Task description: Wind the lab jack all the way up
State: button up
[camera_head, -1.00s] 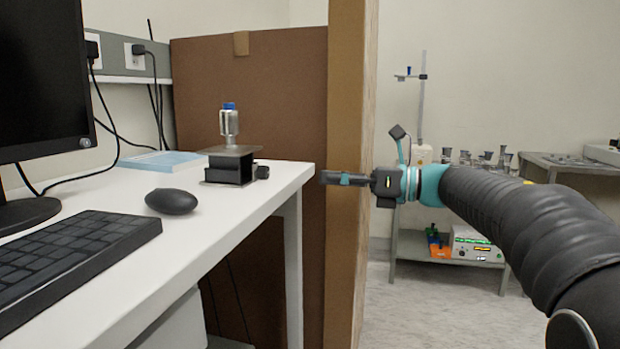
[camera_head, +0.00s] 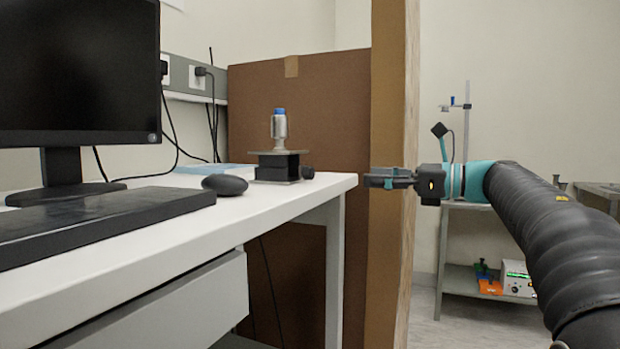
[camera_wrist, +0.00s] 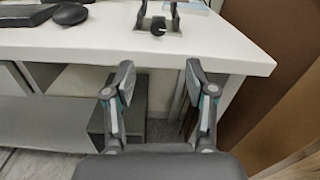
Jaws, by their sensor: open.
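The lab jack (camera_head: 278,165) stands on the white desk near its right end, with a dark body and a flat metal top plate. A silver bottle with a blue cap (camera_head: 279,128) stands upright on the plate. The jack's dark round knob (camera_head: 308,172) faces right, towards my gripper (camera_head: 368,180), which is beyond the desk's end and apart from it. In the wrist view, my gripper (camera_wrist: 160,75) is open and empty. The knob (camera_wrist: 158,27) is ahead between the fingers, and the jack (camera_wrist: 172,20) is cut off by the top edge.
The white desk (camera_head: 180,245) carries a monitor (camera_head: 80,75), a keyboard (camera_head: 100,222), a mouse (camera_head: 225,184) and a blue flat item (camera_head: 200,168). A brown partition (camera_head: 394,270) stands close beyond the desk's end. A dark box (camera_wrist: 140,105) is below the desk edge.

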aim_at(313, 174)
jog(key=x, duration=1.3)
jog(key=shift+s, duration=0.25)
